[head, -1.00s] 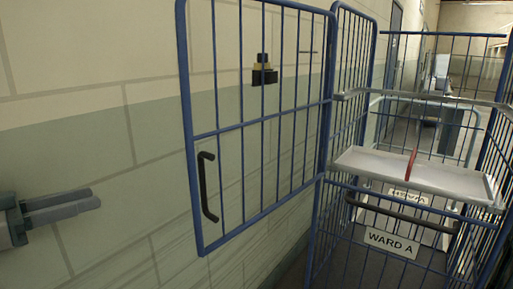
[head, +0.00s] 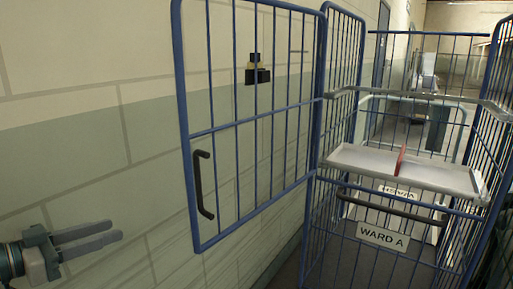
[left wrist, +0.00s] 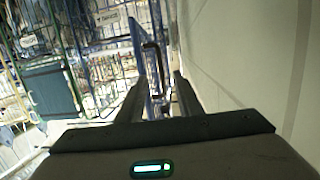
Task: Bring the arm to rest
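My left gripper (head: 112,232) is at the lower left of the head view, in front of the wall. In the left wrist view its two fingers (left wrist: 160,88) stand apart with nothing between them, so it is open and empty. The blue cage door (head: 188,135) with its black handle (head: 203,185) stands swung out to the right of the gripper, apart from it. The door and handle also show beyond the fingers in the left wrist view. My right gripper is not in view.
A blue wire roll cage (head: 325,170) stands at the right, with a grey shelf (head: 360,160) carrying a red divider (head: 400,160) and a "WARD A" sign (head: 382,237) on its lower front panel. A painted block wall (head: 70,130) runs along the left.

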